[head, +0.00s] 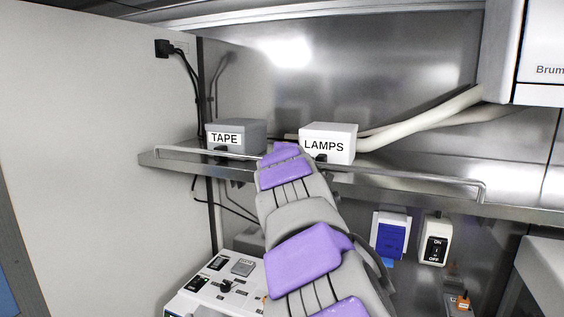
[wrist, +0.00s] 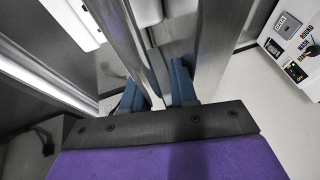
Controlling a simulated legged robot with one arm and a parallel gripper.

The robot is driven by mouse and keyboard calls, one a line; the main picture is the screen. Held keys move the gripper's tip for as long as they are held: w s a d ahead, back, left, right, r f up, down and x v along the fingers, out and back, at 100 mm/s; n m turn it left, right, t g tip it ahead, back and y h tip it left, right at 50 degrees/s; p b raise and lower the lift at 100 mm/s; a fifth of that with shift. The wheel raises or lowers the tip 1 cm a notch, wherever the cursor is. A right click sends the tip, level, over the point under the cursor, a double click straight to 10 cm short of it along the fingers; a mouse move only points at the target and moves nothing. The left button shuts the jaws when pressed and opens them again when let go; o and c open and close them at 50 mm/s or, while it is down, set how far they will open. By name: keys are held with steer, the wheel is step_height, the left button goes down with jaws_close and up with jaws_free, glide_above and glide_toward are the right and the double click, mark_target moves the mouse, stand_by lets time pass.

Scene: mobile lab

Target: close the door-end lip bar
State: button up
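A thin metal lip bar (head: 235,155) runs along the front of the steel shelf (head: 410,193), its left end bent down near the left wall. My arm covers its middle in the head view. My gripper (head: 284,150) is at the shelf front, between the TAPE and LAMPS boxes, with its fingertips not clear there. In the wrist view its blue fingers (wrist: 160,90) are apart, with long grey metal edges (wrist: 135,45) running past and between them. I cannot tell whether the fingers touch the bar.
A grey TAPE box (head: 250,133) and a white LAMPS box (head: 340,137) stand on the shelf. Pale hoses (head: 430,118) run behind to the right. Below are a control panel (head: 213,285), a blue wall box (head: 391,238) and an ON/OFF switch (head: 435,243).

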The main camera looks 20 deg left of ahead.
steer(key=shift+o, duration=1)
steer(key=shift+w, duration=0.15)
steer(key=shift+s+d+b, duration=0.1)
steer(key=shift+s+b, duration=0.4)
steer(key=shift+b, duration=0.35)
steer(key=b+v, duration=0.9)
steer(key=v, duration=0.7)
steer(key=shift+s, duration=0.15)
steer(key=shift+d, duration=0.1)
